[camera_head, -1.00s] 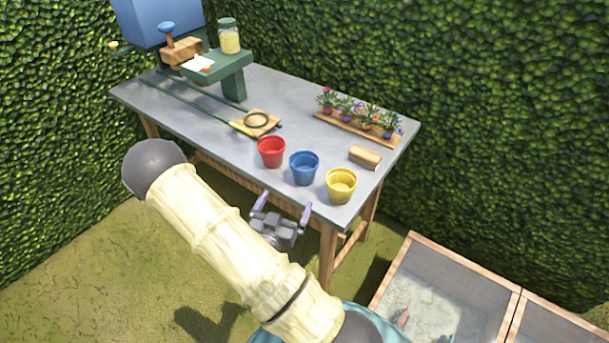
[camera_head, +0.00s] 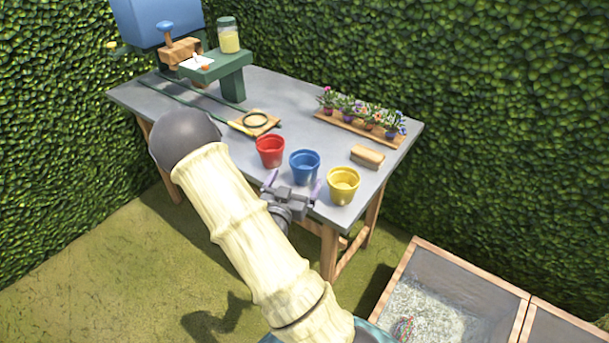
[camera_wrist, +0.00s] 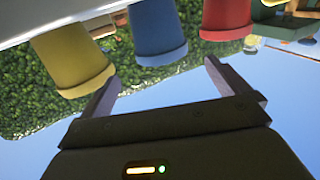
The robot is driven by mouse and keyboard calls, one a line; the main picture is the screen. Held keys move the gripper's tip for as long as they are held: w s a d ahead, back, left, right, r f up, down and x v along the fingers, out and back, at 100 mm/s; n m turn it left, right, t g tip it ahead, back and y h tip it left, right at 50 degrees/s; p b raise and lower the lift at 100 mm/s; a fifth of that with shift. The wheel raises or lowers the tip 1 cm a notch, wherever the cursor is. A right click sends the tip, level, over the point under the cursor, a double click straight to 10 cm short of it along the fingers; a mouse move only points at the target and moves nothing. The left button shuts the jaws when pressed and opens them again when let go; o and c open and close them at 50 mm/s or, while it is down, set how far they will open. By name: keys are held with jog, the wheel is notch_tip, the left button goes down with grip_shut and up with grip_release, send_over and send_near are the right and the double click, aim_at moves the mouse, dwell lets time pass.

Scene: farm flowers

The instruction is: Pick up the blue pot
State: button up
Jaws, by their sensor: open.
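The blue pot (camera_head: 305,168) stands upright on the grey table near its front edge, between the red pot (camera_head: 270,151) and the yellow pot (camera_head: 343,186). My gripper (camera_head: 292,183) is open and empty just in front of the blue pot, with its two fingers apart and pointing toward it. In the wrist view, which appears upside down, the blue pot (camera_wrist: 157,30) is ahead between the open fingers (camera_wrist: 158,82). The yellow pot (camera_wrist: 72,52) is to its left and the red pot (camera_wrist: 226,18) to its right. The fingers do not appear to touch the blue pot.
The table (camera_head: 200,135) also holds a wooden block (camera_head: 367,156), a flower tray (camera_head: 345,131), a wooden plate with a ring (camera_head: 255,123) and a green stand (camera_head: 232,80) with a jar (camera_head: 228,36). A wood-framed bed (camera_head: 430,290) is at lower right. Hedges enclose the back.

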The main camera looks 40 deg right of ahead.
aim_at(301, 170)
jog(key=x, duration=0.4)
jog(key=shift+w+d, duration=0.1)
jog(key=shift+d, duration=0.1)
jog(key=shift+p+x, duration=0.65)
jog(key=shift+x, duration=1.95)
jog(key=shift+w, duration=0.15)
jog(key=c, duration=1.3)
